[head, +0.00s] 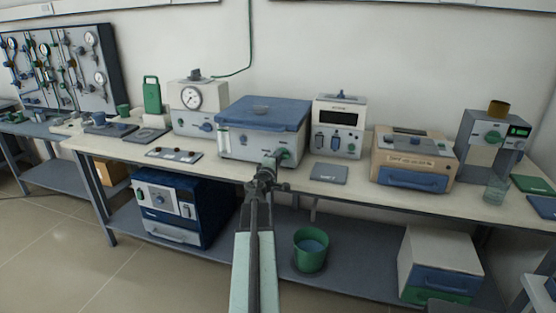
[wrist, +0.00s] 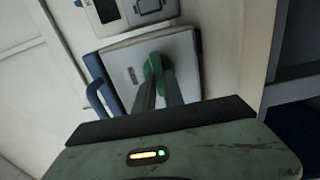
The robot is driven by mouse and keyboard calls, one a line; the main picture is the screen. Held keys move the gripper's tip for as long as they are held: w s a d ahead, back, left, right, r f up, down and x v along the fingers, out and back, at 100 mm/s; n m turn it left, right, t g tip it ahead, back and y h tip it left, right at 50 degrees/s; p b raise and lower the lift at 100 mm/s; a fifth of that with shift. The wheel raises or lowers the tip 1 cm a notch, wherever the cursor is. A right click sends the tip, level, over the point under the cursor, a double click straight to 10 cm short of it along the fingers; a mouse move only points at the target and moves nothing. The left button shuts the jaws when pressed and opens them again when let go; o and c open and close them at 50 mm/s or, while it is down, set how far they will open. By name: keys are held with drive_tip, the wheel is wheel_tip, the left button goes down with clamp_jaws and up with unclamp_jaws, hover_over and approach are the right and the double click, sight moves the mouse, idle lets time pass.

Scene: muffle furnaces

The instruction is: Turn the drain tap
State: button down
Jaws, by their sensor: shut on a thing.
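The drain tap is a green knob (head: 285,154) low on the front right of a white bath with a blue lid (head: 262,112). In the wrist view the green tap (wrist: 153,66) sits on a pale grey panel, between the tips of my two dark fingers. My gripper (head: 278,157) reaches the tap from the front, and in the wrist view my gripper (wrist: 159,78) is shut on it. The fingers hide part of the knob, so its exact angle is hard to tell.
A white unit with a dark display (head: 340,117) stands right of the bath, and a gauge unit (head: 190,97) stands left. A grey plate (head: 329,172) lies on the bench to the right. A green bucket (head: 310,262) with bluish contents stands on the lower shelf.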

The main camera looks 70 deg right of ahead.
idle(0.4)
drive_tip(key=c, duration=1.4)
unclamp_jaws()
drive_tip(key=shift+c, duration=0.2)
drive_tip(key=a, duration=0.7)
drive_tip(key=shift+s+a, duration=0.2)
drive_tip(key=shift+a, duration=0.2)
